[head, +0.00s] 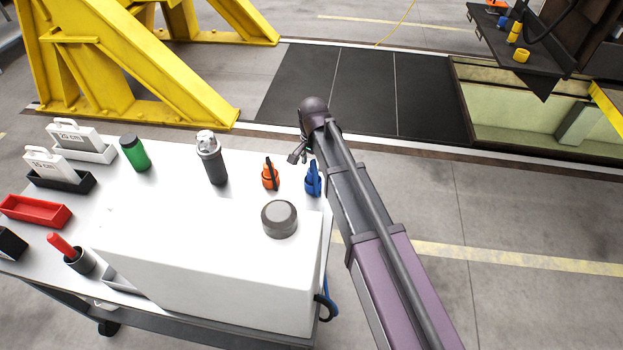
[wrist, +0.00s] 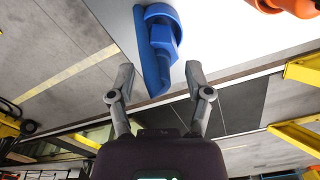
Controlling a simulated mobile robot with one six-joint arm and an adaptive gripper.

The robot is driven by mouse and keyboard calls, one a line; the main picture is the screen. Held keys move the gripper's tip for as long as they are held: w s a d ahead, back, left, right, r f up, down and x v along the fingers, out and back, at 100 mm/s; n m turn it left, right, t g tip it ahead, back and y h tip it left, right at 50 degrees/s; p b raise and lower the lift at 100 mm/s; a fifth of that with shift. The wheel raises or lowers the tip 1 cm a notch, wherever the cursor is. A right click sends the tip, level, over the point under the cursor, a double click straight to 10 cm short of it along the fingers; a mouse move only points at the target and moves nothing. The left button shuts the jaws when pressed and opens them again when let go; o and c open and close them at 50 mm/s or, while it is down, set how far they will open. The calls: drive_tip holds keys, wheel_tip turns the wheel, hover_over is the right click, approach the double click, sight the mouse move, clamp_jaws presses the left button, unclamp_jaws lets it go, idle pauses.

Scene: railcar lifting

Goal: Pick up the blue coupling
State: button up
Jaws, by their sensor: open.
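The blue coupling (head: 313,179) stands on the right edge of the white-topped cart (head: 190,165), beside an orange coupling (head: 270,174). In the wrist view the blue coupling (wrist: 158,50) shows large, ahead of and between my two fingers. My gripper (head: 297,153) is just behind and above the blue coupling in the head view, at the end of my arm. In the wrist view my gripper (wrist: 158,84) is open, with a finger on each side of the coupling's near end. I cannot tell whether either finger touches it. The orange coupling (wrist: 275,5) is at the top right there.
A white box with a grey cap (head: 279,218) stands at the cart's front. A dark grey canister (head: 211,160), a green cylinder (head: 134,153) and a red tray (head: 36,210) are farther left. A yellow stand (head: 140,70) is behind. Right of the cart is open floor.

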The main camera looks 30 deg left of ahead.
drive_tip(key=shift+f, duration=0.1)
drive_tip(key=shift+c, duration=0.3)
clamp_jaws()
